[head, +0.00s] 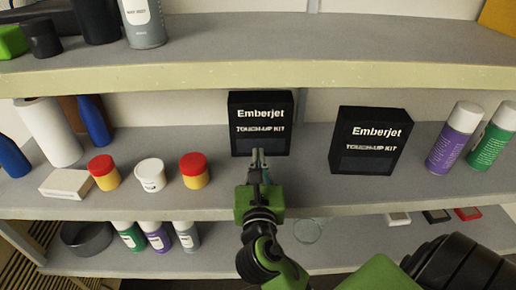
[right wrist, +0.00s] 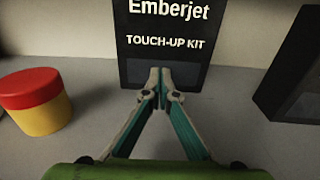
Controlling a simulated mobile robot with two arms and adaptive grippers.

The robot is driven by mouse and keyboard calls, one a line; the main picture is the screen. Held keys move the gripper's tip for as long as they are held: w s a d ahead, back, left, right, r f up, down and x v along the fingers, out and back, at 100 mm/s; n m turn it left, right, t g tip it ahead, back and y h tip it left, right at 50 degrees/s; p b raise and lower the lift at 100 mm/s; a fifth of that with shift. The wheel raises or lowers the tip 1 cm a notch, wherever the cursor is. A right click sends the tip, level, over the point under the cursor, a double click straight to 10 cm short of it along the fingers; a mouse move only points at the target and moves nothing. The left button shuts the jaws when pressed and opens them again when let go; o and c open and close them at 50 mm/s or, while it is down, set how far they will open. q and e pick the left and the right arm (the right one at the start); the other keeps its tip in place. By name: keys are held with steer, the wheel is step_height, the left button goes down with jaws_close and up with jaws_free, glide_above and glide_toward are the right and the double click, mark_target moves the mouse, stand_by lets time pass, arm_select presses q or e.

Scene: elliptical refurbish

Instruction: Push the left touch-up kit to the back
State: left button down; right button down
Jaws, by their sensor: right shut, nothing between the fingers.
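The left touch-up kit (head: 262,122) is a black upright box marked "Emberjet" on the middle shelf (head: 310,186). In the head view it stands farther back than the right touch-up kit (head: 371,140), a like black box. My right gripper (head: 257,155) is shut and empty in front of the left kit's lower middle. In the right wrist view the closed fingertips (right wrist: 160,72) overlap the front of the left kit (right wrist: 150,22); I cannot tell whether they touch it. The right kit (right wrist: 296,85) shows partly at the right edge. My left gripper is not in view.
Left of the kit stand a red-lidded yellow jar (head: 195,170), a white jar (head: 151,174) and another red-lidded jar (head: 104,172). Purple (head: 454,137) and green (head: 492,139) spray cans stand at right. The upper shelf's edge (head: 340,75) runs above the kits.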

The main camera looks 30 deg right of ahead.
mark_target(258, 140)
steer(key=x, duration=0.3)
steer(key=shift+f+b, duration=0.1)
steer(key=shift+b, duration=0.3)
steer(key=shift+w+d, duration=0.25)
steer(key=shift+w, duration=0.1)
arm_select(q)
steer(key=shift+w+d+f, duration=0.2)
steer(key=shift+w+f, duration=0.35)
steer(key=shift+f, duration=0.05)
arm_select(e)
steer(key=shift+w+d, duration=0.1)
steer(key=shift+w, duration=0.05)
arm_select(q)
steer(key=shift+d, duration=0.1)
